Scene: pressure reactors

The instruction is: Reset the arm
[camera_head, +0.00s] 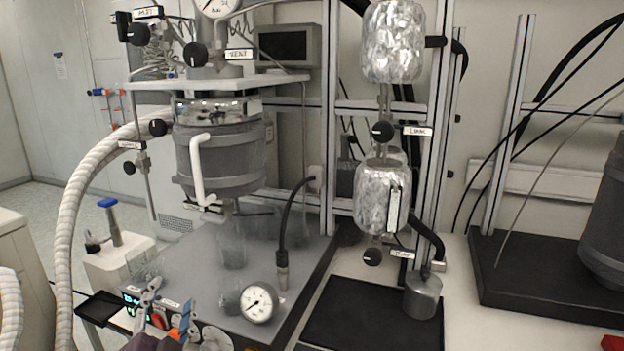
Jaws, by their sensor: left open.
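My left gripper (168,303) shows at the bottom, left of centre. Its two grey fingers point up and stand apart, with nothing between them. Most of the left arm is below the frame. My right gripper and arm are not in view.
A pressure gauge (258,302) is right of the gripper. A thick white hose (72,215) runs down at the left. Two foil-wrapped cylinders (382,195) hang on a frame at centre right.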

